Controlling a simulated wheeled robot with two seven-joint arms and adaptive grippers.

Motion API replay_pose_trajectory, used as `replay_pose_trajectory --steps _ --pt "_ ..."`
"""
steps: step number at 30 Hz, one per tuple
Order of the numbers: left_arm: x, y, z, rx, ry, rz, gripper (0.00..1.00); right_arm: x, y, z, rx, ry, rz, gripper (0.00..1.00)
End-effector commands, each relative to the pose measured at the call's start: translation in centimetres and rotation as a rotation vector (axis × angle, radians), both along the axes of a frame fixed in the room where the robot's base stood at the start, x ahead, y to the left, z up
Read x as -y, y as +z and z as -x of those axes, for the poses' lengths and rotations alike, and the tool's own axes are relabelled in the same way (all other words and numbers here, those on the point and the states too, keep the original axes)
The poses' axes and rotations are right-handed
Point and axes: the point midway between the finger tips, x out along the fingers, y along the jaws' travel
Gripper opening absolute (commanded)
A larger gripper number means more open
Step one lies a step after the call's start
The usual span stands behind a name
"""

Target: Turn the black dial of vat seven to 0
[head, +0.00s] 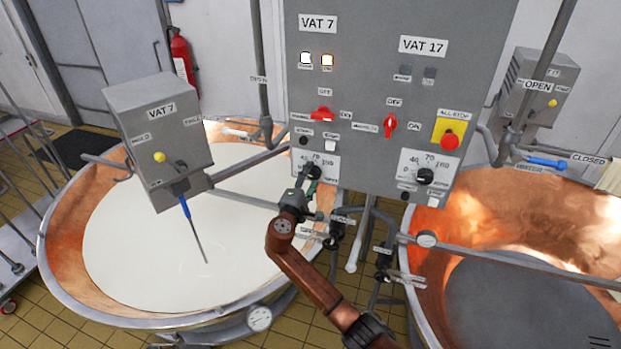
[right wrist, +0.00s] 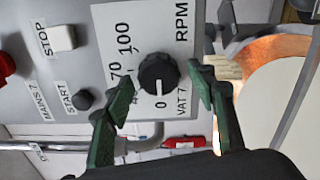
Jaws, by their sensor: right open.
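The black dial of vat seven (right wrist: 158,74) sits on a white RPM scale plate (right wrist: 122,18) in the right wrist view. Its white pointer mark points down in that picture, toward the 0. My right gripper (right wrist: 163,84) is open, with one green finger on each side of the dial and a visible gap to it. In the head view my right gripper (head: 308,180) is in front of the vat 7 scale plate (head: 325,162) and mostly hides the dial. My left gripper is not in view.
The black start button (right wrist: 83,99) and white stop button (right wrist: 62,38) are beside the scale plate. A similar vat 17 dial (head: 425,176) is to the right. Pipes and valves are below the panel (head: 365,75). The milk-filled copper vat (head: 62,222) stands at left.

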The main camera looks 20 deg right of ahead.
Motion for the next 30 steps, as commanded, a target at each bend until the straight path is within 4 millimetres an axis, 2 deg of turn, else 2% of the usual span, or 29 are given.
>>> replay_pose_trajectory --steps 5,8,21,30 --pt "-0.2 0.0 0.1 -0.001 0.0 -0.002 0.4 -0.4 0.0 0.5 0.001 0.001 -0.002 0.51" --pt "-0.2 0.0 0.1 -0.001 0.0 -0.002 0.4 -1.1 0.0 1.5 0.0 0.003 -0.003 0.51" --pt "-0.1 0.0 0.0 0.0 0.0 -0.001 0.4 -5.8 -0.1 8.5 -0.001 0.002 -0.002 0.51" --pt "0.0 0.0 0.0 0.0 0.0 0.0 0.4 -6.8 0.0 10.0 0.0 0.0 0.0 0.51"
